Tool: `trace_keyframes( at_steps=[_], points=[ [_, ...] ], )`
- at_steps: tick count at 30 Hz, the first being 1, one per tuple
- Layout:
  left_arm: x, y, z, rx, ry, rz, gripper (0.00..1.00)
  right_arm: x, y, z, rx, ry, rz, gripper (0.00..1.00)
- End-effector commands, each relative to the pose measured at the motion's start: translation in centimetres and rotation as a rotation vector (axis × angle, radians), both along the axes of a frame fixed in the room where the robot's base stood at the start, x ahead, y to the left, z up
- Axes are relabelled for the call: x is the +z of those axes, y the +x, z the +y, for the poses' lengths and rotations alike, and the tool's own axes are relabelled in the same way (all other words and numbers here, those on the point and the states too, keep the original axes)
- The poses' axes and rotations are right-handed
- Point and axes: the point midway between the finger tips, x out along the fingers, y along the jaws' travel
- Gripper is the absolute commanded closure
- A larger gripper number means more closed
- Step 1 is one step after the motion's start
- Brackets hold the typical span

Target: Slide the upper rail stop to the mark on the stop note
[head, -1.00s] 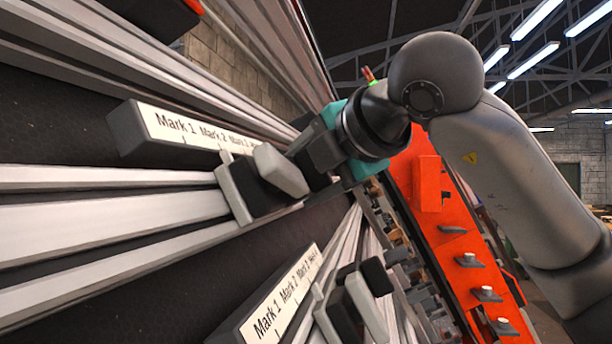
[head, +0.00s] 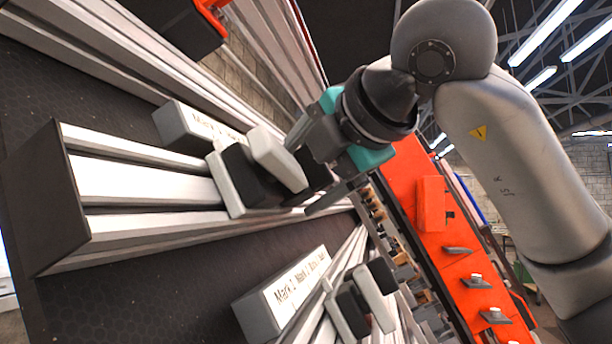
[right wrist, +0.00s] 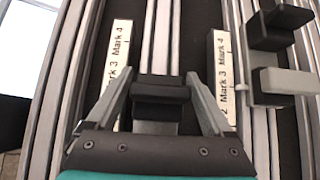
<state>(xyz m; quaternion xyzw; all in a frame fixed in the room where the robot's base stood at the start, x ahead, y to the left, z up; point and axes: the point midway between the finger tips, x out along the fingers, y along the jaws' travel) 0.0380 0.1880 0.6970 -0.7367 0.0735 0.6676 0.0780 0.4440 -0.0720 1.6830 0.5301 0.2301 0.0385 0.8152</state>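The upper rail stop (head: 231,179), a pale plate with a black block and pale pad, sits on the upper rail (head: 150,183). It also shows in the right wrist view (right wrist: 160,92), between my right fingers. My right gripper (head: 318,172) is at its far side. In the right wrist view my gripper (right wrist: 160,78) has its fingers spread on either side of the black block, apparently open. The upper mark strip (head: 185,124) runs beside the rail; Mark 3 and Mark 4 read on it in the wrist view (right wrist: 119,60). The stop note and my left gripper are not in view.
A lower stop (head: 352,305) sits on a second rail with its own mark strip (head: 283,292); it stands right of my gripper in the wrist view (right wrist: 277,45). An orange panel (head: 430,205) with small shelves stands behind.

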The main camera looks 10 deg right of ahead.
Motion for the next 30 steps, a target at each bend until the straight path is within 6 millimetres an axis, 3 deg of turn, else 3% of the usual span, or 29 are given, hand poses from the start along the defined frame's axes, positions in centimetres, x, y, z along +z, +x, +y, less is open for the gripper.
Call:
trace_keyframes(
  at_steps=[3,14,30],
  points=[
    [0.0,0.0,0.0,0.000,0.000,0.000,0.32,0.0,0.1,-0.1,-0.002,0.001,-0.001,0.00],
    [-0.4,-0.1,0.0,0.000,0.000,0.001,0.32,0.3,-0.6,-0.4,-0.004,0.001,-0.004,0.00],
    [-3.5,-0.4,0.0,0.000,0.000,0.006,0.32,4.1,-11.0,-3.9,-0.003,0.002,-0.006,0.00]
  ],
)
